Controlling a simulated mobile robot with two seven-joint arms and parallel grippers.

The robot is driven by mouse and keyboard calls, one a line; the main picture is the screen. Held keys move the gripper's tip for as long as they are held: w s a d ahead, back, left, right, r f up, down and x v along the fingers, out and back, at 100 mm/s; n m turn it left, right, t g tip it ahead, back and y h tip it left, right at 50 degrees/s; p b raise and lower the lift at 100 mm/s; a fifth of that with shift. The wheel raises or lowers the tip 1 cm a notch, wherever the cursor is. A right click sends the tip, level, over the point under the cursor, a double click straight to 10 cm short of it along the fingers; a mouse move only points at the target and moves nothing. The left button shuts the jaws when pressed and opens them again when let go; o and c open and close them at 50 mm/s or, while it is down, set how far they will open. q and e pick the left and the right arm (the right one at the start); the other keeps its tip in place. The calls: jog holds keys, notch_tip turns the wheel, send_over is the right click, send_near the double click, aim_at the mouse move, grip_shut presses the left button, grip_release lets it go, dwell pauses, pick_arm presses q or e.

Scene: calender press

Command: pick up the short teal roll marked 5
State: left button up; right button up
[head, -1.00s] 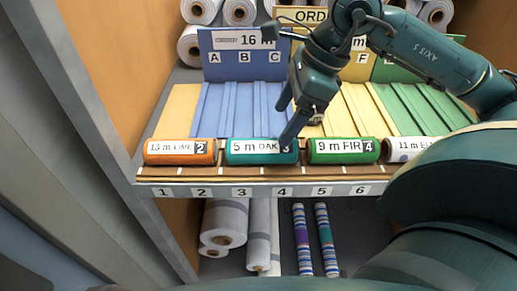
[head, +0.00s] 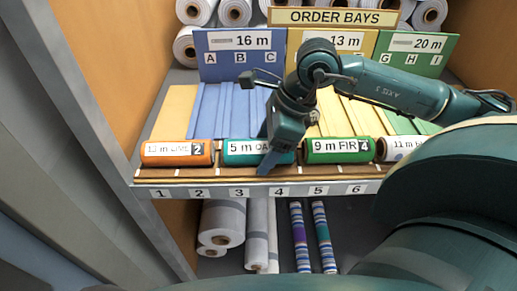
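The short teal roll (head: 235,152) lies on the front shelf, between an orange roll and a green roll. Its label reads "5 m OA", with the rest covered. My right gripper (head: 270,152) is at the right end of this roll, pointing down. One finger crosses in front of the roll's right end and hides its number badge. The other finger is largely hidden, so I cannot tell whether the fingers press on the roll. My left gripper is out of view.
The orange roll (head: 162,158) marked 2 and green roll (head: 320,157) marked 4 lie close on either side. A white roll (head: 398,152) is farther right. Sloped order bays (head: 222,105) rise behind. The numbered shelf edge (head: 220,191) runs in front.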

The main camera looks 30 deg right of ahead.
jog(key=c, duration=1)
